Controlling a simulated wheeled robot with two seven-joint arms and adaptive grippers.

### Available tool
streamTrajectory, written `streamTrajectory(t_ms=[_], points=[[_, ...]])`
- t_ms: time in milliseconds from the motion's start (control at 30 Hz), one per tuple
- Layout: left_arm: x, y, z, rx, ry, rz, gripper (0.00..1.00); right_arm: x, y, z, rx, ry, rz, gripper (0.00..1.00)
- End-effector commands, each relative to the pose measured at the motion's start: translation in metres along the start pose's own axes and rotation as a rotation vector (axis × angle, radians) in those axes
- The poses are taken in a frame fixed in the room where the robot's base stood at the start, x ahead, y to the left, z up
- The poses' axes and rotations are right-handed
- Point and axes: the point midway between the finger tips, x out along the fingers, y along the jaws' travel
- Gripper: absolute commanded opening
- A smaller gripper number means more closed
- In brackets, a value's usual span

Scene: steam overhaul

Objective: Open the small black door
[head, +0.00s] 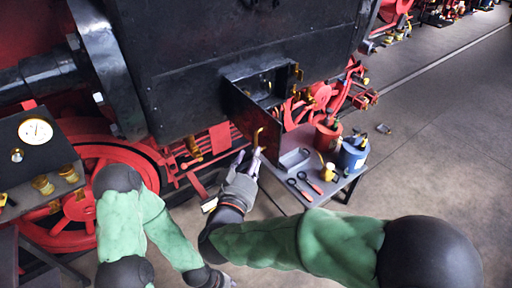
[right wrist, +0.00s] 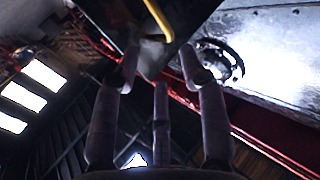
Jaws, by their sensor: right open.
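The small black door (head: 238,110) hangs on a black box (head: 262,76) on the locomotive's side. It stands swung out toward me, and part of the box's inside shows. A brass handle (head: 257,138) is on the door's front near its free edge. My right gripper (head: 246,162) is open, just below and beside this handle. In the right wrist view the fingers (right wrist: 160,72) are spread, and the yellow handle (right wrist: 158,20) shows beyond their tips; I cannot tell whether they touch. My left gripper (head: 223,281) is low at the bottom edge, small and partly cut off.
A grey side table (head: 325,190) right of my right gripper holds a metal tray (head: 294,159), a red can (head: 327,137), a blue can (head: 353,154) and a magnifier-like tool (head: 301,190). Open floor (head: 430,150) lies at right.

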Motion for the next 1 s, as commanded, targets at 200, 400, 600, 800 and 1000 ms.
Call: streamTrajectory(t_ms=[200, 400, 600, 800, 1000], points=[[0.0, 0.0, 0.0, 0.0, 0.0, 0.0, 0.4, -0.019, 0.0, 0.0, -0.001, 0.001, -0.001, 0.43], [0.0, 0.0, 0.0, 0.0, 0.0, 0.0, 0.4, -0.021, 0.0, -0.001, 0.0, 0.001, 0.0, 0.43], [0.0, 0.0, 0.0, 0.0, 0.0, 0.0, 0.4, -0.02, 0.0, -0.001, 0.0, 0.001, 0.0, 0.43], [0.002, -0.001, 0.0, 0.0, 0.0, 0.0, 0.4, -0.018, 0.0, 0.004, -0.002, -0.003, -0.003, 0.43], [0.024, -0.008, -0.001, 0.0, 0.0, 0.0, 0.4, 0.014, -0.001, 0.074, -0.024, -0.082, -0.062, 0.43]])
